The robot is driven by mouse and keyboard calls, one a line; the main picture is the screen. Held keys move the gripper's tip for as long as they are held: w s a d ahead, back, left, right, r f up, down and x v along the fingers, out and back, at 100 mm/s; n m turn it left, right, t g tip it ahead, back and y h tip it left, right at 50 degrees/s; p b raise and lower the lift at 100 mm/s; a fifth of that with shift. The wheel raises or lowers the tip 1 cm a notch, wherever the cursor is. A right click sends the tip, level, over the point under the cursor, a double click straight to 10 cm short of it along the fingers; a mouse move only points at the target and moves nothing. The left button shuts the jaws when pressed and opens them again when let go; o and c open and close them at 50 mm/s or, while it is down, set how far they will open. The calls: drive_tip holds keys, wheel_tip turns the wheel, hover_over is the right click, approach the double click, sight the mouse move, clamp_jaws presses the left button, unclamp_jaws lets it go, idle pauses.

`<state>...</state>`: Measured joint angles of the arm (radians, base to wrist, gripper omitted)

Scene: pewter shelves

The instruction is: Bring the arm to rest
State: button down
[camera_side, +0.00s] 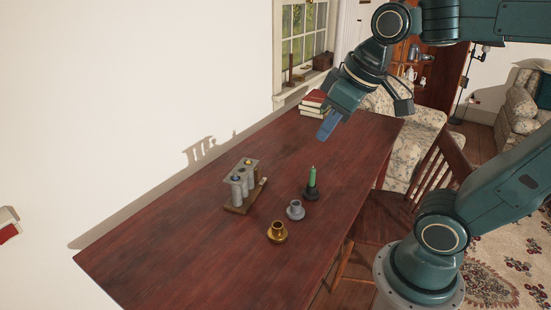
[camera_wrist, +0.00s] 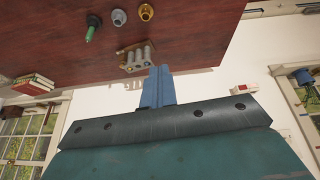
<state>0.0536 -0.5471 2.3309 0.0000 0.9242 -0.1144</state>
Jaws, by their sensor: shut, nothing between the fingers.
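My gripper (camera_side: 328,125) hangs above the far part of the dark wooden table (camera_side: 180,244) in the side view. Its blue fingers are together with nothing between them. They also show at the middle of the wrist view (camera_wrist: 157,84). The gripper touches nothing that I can see. My arm reaches in from the upper right.
A pewter-coloured rack (camera_side: 240,185) stands on the table. Beside it are a green candle in a dark holder (camera_side: 312,192), a grey holder (camera_side: 295,210) and a brass holder (camera_side: 277,232). Books (camera_side: 314,101) lie at the far end. A chair (camera_side: 437,180) stands at the right. The table's near part is bare.

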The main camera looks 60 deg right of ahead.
drive_tip(key=shift+m+t, duration=0.3)
drive_tip(key=s, duration=0.1)
drive_tip(key=s+f, duration=0.1)
drive_tip(key=s, duration=0.1)
drive_tip(key=s+a+f, duration=0.1)
drive_tip(key=s, duration=0.1)
drive_tip(key=shift+s+a+f, duration=0.1)
drive_tip(key=shift+f, duration=0.15)
idle(0.5)
